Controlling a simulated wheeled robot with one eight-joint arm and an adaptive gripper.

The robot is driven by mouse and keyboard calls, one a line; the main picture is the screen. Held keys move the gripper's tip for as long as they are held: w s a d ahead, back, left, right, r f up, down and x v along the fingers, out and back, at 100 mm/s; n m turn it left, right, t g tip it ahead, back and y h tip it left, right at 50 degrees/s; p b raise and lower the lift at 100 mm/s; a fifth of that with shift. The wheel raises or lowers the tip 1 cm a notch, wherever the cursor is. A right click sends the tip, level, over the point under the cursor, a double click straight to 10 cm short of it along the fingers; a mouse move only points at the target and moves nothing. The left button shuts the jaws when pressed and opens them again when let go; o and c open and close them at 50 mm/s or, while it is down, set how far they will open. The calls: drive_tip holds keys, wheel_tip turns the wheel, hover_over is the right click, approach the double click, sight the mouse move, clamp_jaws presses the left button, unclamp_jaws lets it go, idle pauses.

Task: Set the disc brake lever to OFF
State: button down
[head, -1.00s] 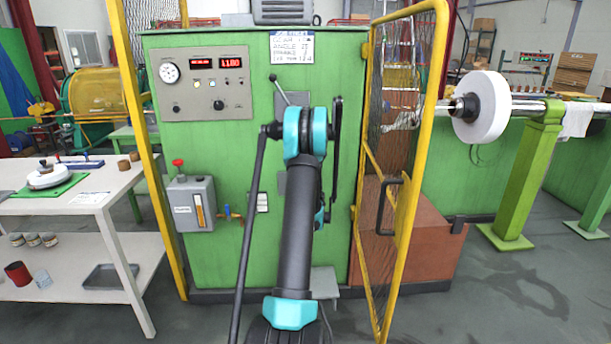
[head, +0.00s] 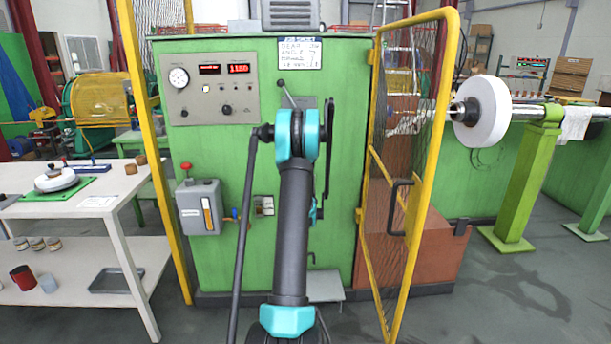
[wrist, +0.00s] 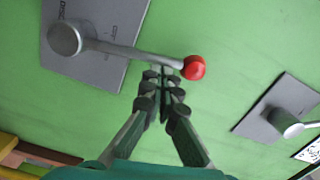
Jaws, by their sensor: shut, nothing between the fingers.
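In the wrist view, the disc brake lever (wrist: 130,50) is a grey rod with a round hub and a red ball knob (wrist: 194,68). It is mounted on a grey plate (wrist: 95,75) whose lettering appears turned and is partly readable as "DISC". The rod runs across the picture from the hub, with the knob beyond the plate's edge. My gripper (wrist: 161,82) is shut and empty, its fingertips close beside the rod near the knob. I cannot tell whether they touch it. In the head view my arm hides this lever and my gripper.
A second lever (wrist: 285,123) on its own grey plate is at the right of the wrist view; an upper lever (head: 284,88) shows in the head view. The green cabinet (head: 215,150) has a yellow mesh door (head: 443,95) standing open at right. A white table (head: 100,205) is at left.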

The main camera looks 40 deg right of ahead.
drive_tip(key=shift+w+a+f+n, duration=0.15)
drive_tip(key=shift+w+a+n, duration=0.3)
drive_tip(key=shift+a+n, duration=0.35)
drive_tip(key=shift+w+a+f+n, duration=0.1)
drive_tip(key=shift+w+a+n, duration=0.4)
drive_tip(key=shift+n, duration=0.4)
drive_tip(key=shift+a, duration=0.15)
drive_tip(key=shift+s, duration=0.1)
